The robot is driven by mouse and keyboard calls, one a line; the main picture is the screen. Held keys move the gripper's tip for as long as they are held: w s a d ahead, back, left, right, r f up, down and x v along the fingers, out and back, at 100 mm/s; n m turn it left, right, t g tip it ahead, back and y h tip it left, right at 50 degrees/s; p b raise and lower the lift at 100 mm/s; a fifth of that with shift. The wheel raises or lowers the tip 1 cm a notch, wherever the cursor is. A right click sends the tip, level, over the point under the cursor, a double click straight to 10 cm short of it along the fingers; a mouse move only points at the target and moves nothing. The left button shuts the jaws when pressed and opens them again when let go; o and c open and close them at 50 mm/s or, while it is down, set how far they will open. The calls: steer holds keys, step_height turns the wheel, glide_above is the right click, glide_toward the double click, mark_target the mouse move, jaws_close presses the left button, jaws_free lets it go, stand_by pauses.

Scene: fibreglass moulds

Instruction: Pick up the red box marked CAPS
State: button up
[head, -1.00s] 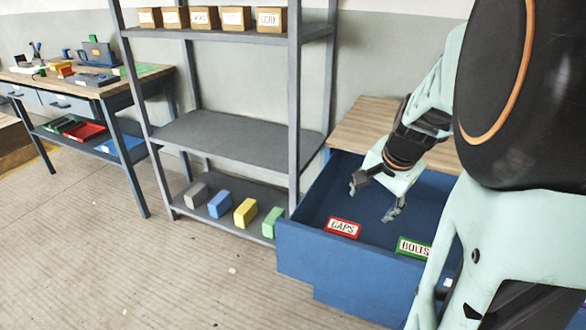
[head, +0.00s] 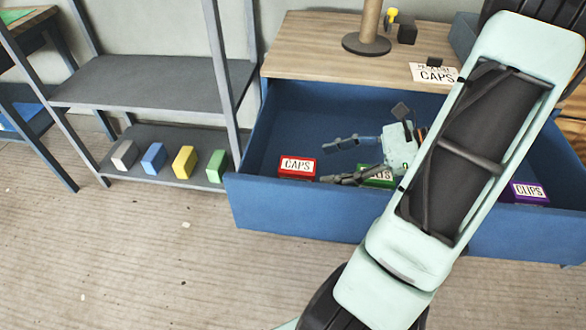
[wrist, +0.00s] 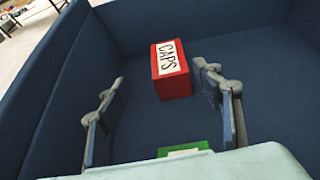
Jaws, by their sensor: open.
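The red box marked CAPS (head: 297,167) lies in the open blue drawer (head: 300,212), near its left end and front wall. The red box also shows in the wrist view (wrist: 170,69), ahead of my fingers and roughly between their lines, nearer the right finger. My gripper (head: 332,162) is open and empty, inside the drawer to the right of the red box and pointing left. My gripper's two fingers stand wide apart in the wrist view (wrist: 165,108). A green box (head: 377,177) sits below my gripper, partly hidden by it.
A purple box marked CLIPS (head: 527,192) lies at the drawer's right. A card reading CAPS (head: 435,73) lies on the wooden top (head: 310,45), beside a round-based stand (head: 366,43). A grey shelf (head: 150,84) with several coloured blocks stands left. The drawer's walls surround my gripper.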

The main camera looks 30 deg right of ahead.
mark_target(295, 165)
steer(key=shift+w+d, duration=0.1)
steer(key=shift+t, duration=0.3)
steer(key=b+x, duration=0.1)
steer(key=x, duration=0.4)
steer(key=shift+w, duration=0.1)
steer(key=shift+w+b+x, duration=0.25)
steer(key=shift+b+x, duration=0.75)
steer(key=shift+x, duration=1.75)
steer(key=shift+r, duration=0.2)
steer(key=c, duration=1.4)
